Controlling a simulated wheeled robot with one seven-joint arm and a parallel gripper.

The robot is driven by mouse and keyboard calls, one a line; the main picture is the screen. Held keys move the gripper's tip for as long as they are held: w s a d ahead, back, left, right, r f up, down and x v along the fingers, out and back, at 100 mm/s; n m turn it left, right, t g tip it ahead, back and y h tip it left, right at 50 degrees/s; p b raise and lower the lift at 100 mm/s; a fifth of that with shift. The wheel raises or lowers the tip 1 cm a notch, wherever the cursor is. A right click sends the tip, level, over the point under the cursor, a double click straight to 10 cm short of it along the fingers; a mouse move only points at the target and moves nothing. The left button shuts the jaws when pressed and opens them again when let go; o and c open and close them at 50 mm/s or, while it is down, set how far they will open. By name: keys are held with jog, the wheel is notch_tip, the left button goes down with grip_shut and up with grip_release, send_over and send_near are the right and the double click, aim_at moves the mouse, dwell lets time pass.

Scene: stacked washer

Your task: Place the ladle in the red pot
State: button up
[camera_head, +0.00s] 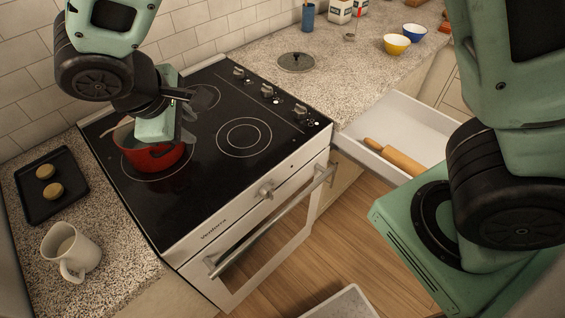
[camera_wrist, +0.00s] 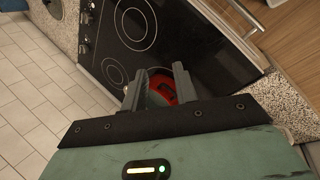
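The red pot (camera_head: 152,158) stands on the left front burner of the black cooktop. My gripper (camera_head: 198,113) is above the pot's right side, with its fingers apart. In the wrist view my gripper (camera_wrist: 157,88) is open, and part of the red pot (camera_wrist: 162,82) shows beyond and between the fingers. My wrist hides most of the pot's opening. No ladle shows clearly elsewhere.
A black tray (camera_head: 65,205) with two round cookies and a white mug (camera_head: 70,247) are on the left counter. A grey lid (camera_head: 296,61) and bowls lie on the back counter. An open drawer (camera_head: 385,120) holds a rolling pin (camera_head: 393,157).

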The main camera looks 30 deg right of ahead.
jog(key=s+d+r+m+g+y, duration=0.1)
jog(key=s+d, duration=0.3)
jog(key=s, duration=0.5)
jog(key=s+d+r+m+g+y, duration=0.2)
jog(key=s+d, duration=0.3)
jog(key=s, duration=0.5)
jog(key=shift+s+d+m+g+y, duration=0.2)
jog(key=shift+m+g+y, duration=0.2)
jog(key=shift+m+y, duration=0.4)
